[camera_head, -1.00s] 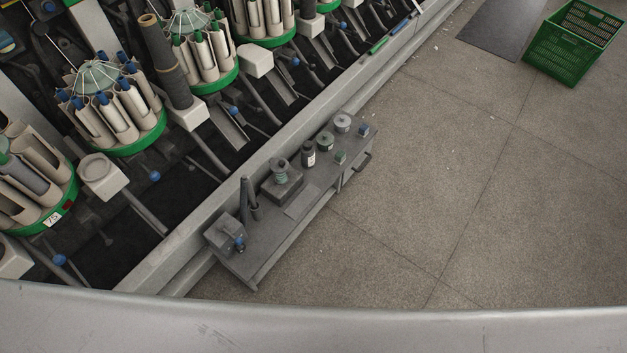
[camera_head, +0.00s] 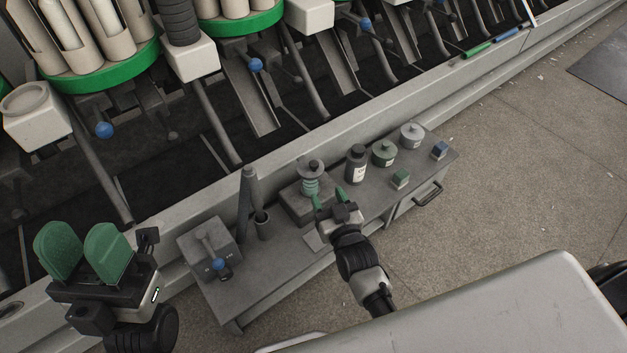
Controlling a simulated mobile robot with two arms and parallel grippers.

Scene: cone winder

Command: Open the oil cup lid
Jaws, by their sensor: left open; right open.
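Two small round lidded pots stand on the grey bench (camera_head: 275,287): a green-grey pot (camera_head: 384,154) and a lighter pot (camera_head: 412,136), both with knobs on top. A unit with a green ribbed stem (camera_head: 311,187) and a grey disc cap (camera_head: 310,167) sits on a block left of them. I cannot tell which of these is the oil cup. My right gripper (camera_head: 329,199) is open, with its green fingertips just in front of the ribbed unit; contact cannot be told. My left gripper (camera_head: 83,251) is open and empty at the lower left, away from the bench items.
The winding machine's rail (camera_head: 340,133) runs behind.

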